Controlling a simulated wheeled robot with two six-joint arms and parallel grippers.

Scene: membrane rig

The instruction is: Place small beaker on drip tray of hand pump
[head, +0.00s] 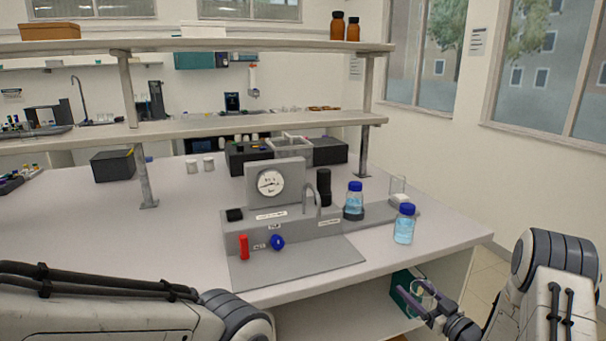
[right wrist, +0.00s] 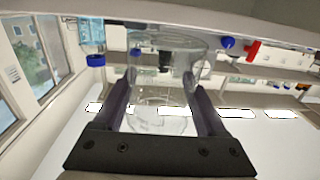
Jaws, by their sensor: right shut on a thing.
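A clear glass beaker (head: 424,294) is in my right gripper (head: 440,309), low in front of the counter's front edge. In the right wrist view the beaker (right wrist: 165,75) stands between the two dark fingers (right wrist: 160,115), which touch its sides; it looks empty. The grey rig (head: 272,222) on the counter has a round gauge (head: 270,183), a bent spout (head: 318,193), a red handle (head: 244,247) and a blue knob (head: 278,242). A flat grey plate (head: 310,262) lies bare before it. I cannot tell whether this plate is the drip tray. My left gripper is out of view.
Blue-capped bottles stand right of the rig, one (head: 355,201) on a grey slab (head: 379,214), one (head: 404,225) near the counter's edge. Another clear glass vessel (head: 397,186) stands behind. A green box (head: 402,287) sits on the shelf below.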

